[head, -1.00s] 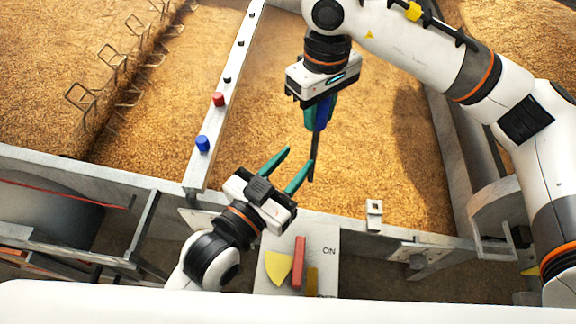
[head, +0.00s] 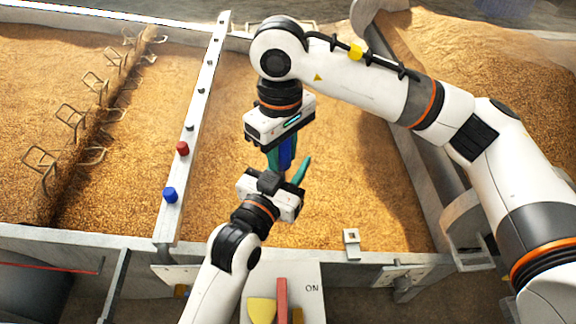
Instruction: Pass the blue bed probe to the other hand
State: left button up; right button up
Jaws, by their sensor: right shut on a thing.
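The blue bed probe (head: 287,152) is upright, with its blue handle between the teal fingers of my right gripper (head: 280,156), which is shut on it. The probe's thin dark shaft is hidden behind my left gripper. My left gripper (head: 290,168) is just below the right one, its fingers pointing up toward the probe. One teal finger shows to the right of the probe, apart from it; the other is hidden or overlaps the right gripper's fingers. The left gripper looks open.
A metal rail (head: 200,115) with a blue knob (head: 169,195) and a red knob (head: 182,149) runs along the left of the grain bed (head: 350,190). Wire tines stand at far left.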

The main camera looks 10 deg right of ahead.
pick_arm(q)
jog(key=shift+c, duration=0.3)
jog(key=shift+s, duration=0.1)
grip_shut()
pick_arm(e)
jog(key=o, duration=1.1)
